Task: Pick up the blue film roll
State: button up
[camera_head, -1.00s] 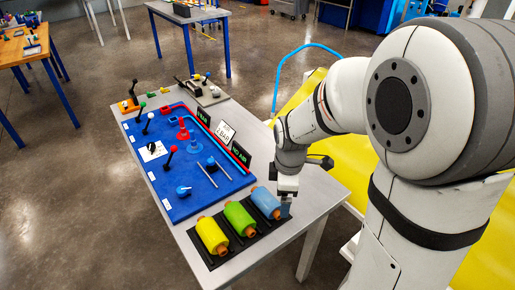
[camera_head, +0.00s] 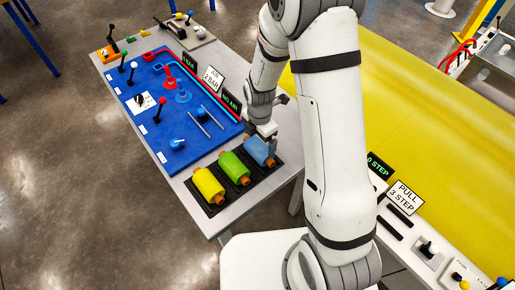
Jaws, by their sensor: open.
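The blue film roll (camera_head: 257,151) lies in the black rack (camera_head: 216,208) near the corner of the grey table. It is the rightmost and farthest of three rolls. The green film roll (camera_head: 233,167) lies beside it and the yellow film roll (camera_head: 208,185) beyond that. My gripper (camera_head: 270,146) is open and points down at the right end of the blue roll. It partly covers that end, and I cannot tell whether the fingers touch the roll.
A blue panel (camera_head: 190,145) with levers, knobs and small signs covers the table left of the rolls. A yellow surface (camera_head: 420,110) lies to the right. A light bench (camera_head: 420,225) with a "PULL 3 STEP" sign (camera_head: 405,197) stands at lower right.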

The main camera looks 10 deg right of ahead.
jog(key=shift+f, duration=1.25)
jog(key=c, duration=0.9)
